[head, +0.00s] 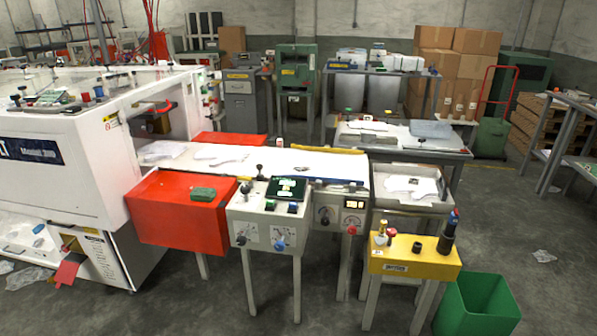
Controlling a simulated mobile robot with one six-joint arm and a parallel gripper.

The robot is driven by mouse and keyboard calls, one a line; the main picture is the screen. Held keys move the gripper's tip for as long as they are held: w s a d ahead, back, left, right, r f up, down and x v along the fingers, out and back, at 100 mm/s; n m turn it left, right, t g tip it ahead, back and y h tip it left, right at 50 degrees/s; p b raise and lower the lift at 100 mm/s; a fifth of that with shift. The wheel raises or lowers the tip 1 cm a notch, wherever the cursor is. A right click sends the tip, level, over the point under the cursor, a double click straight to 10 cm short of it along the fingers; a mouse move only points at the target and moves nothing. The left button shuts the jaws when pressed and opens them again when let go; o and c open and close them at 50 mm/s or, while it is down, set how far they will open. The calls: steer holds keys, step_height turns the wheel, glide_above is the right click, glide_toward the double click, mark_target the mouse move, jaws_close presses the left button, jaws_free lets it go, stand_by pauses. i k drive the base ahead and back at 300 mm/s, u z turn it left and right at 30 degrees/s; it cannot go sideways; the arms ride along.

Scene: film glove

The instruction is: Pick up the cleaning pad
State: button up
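A small dark green pad (203,194), which looks like the cleaning pad, lies flat on top of the red box-shaped cover (165,201), near its right front edge. Nothing is on top of it. My gripper is not in view, so its opening and its distance from the pad do not show.
A grey control box (266,229) with knobs and a screen stands right of the pad. A yellow stand (413,262) with bottles and a green bin (477,306) are at the front right. A white machine (60,175) fills the left. The front floor is partly clear.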

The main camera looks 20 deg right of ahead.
mark_target(201, 194)
steer(key=k, duration=0.65)
steer(key=u, duration=0.2)
steer(key=i, duration=0.55)
steer(key=u, duration=0.6)
steer(key=i, duration=0.85)
steer(key=u, duration=0.45)
steer(key=i, duration=0.95)
steer(key=u, duration=0.1)
